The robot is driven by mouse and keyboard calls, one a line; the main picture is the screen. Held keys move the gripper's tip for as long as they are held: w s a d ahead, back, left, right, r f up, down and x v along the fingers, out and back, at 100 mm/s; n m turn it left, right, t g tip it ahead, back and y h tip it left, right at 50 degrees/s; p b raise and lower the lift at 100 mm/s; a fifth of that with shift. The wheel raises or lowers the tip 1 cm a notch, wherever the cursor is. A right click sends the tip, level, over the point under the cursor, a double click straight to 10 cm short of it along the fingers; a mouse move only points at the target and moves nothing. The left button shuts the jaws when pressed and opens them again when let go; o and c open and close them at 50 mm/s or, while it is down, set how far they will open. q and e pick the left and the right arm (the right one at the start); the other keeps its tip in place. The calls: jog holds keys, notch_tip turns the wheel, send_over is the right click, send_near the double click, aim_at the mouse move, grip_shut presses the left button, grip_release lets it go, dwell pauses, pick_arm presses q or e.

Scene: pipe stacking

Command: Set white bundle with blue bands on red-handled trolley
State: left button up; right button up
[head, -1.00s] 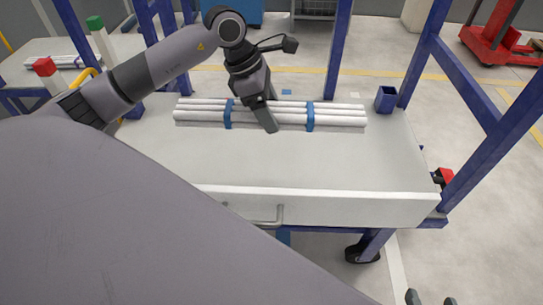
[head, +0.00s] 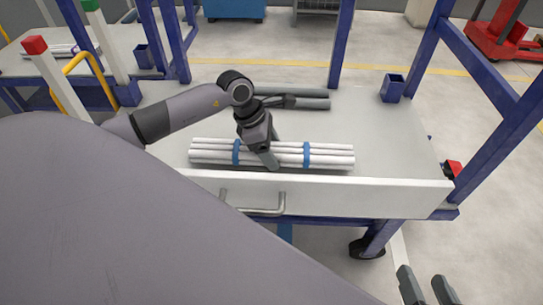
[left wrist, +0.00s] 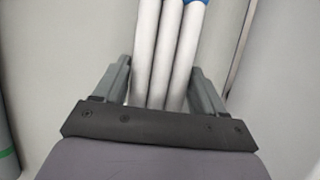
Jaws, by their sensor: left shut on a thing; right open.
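The white bundle with two blue bands (head: 322,154) lies crosswise near the front edge of the white-topped blue rack in the head view. My left gripper (head: 268,156) is shut on it between the bands. I cannot tell whether it touches the rack top. In the left wrist view, the white pipes (left wrist: 168,55) run between both fingers. A red-capped white post (head: 35,46) and a green-capped one (head: 94,8) stand at the left; my body hides what is below them. My right gripper (head: 426,287) is open and empty at the lower right.
Dark grey pipes (head: 291,98) lie behind the bundle. Blue uprights (head: 341,45) and a small blue cup (head: 392,87) stand around the rack top (head: 390,140). A second table (head: 25,65) with pale pipes is at the far left. A yellow bar (head: 85,68) stands near the posts.

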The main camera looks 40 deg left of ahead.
pick_arm(q)
jog(key=shift+f, duration=0.9)
pick_arm(e)
jog(key=shift+a+y, duration=0.3)
pick_arm(q)
jog(key=shift+f, duration=0.1)
jog(key=o, duration=1.3)
jog(key=shift+f, duration=0.1)
pick_arm(e)
jog(key=shift+a+r, duration=0.1)
jog(key=shift+r, duration=0.05)
pick_arm(q)
jog(key=p+v, duration=0.3)
jog(key=v, duration=0.9)
jog(key=shift+s, duration=0.1)
pick_arm(e)
jog(key=d+h, duration=0.2)
jog(key=shift+s+d+r, duration=0.2)
jog(key=shift+s+d, duration=0.15)
jog(key=shift+d, duration=0.05)
